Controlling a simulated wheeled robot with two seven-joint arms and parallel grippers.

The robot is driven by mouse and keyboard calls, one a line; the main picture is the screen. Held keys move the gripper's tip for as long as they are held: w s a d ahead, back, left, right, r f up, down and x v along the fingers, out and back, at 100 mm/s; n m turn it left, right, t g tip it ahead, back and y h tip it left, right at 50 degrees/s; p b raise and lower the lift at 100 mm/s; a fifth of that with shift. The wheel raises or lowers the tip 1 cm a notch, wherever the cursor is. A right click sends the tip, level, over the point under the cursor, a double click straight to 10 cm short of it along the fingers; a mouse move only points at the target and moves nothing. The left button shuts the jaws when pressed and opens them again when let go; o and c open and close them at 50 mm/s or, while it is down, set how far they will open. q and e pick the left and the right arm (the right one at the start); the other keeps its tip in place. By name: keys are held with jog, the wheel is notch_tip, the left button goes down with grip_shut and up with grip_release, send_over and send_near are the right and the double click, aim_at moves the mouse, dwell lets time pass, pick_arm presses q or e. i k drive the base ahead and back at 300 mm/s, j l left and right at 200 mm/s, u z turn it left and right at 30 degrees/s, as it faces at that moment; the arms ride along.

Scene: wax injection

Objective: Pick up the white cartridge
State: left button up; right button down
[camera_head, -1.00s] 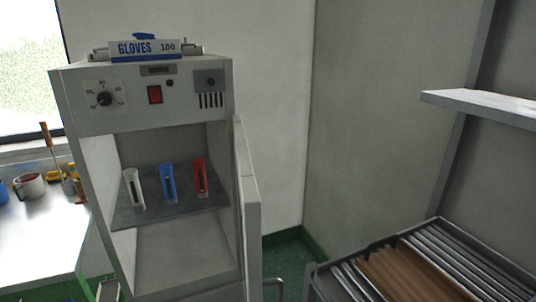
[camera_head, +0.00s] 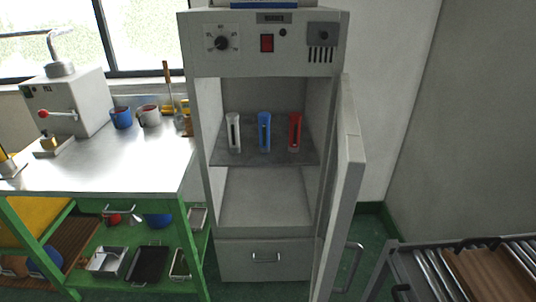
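The white cartridge (camera_head: 234,133) stands upright on the grey shelf (camera_head: 262,152) inside the open cabinet (camera_head: 200,150). It is the leftmost of three cartridges in a row. The blue cartridge (camera_head: 264,131) is in the middle and the red cartridge (camera_head: 295,132) is on the right, with gaps between them. Neither of my grippers shows in the head view.
The cabinet door (camera_head: 342,190) stands open on the right side. A metal-topped green workbench (camera_head: 120,170) with a grey machine (camera_head: 68,100) and mugs is at the left. A rack (camera_head: 420,275) with rods and a brown board is at the lower right.

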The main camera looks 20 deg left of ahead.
aim_at(233, 132)
jog(key=i+j, duration=0.15)
jog(key=j, duration=0.25)
jog(key=i+j, duration=0.1)
jog(key=j, duration=0.25)
jog(key=i+j, duration=0.15)
jog(key=j, duration=0.25)
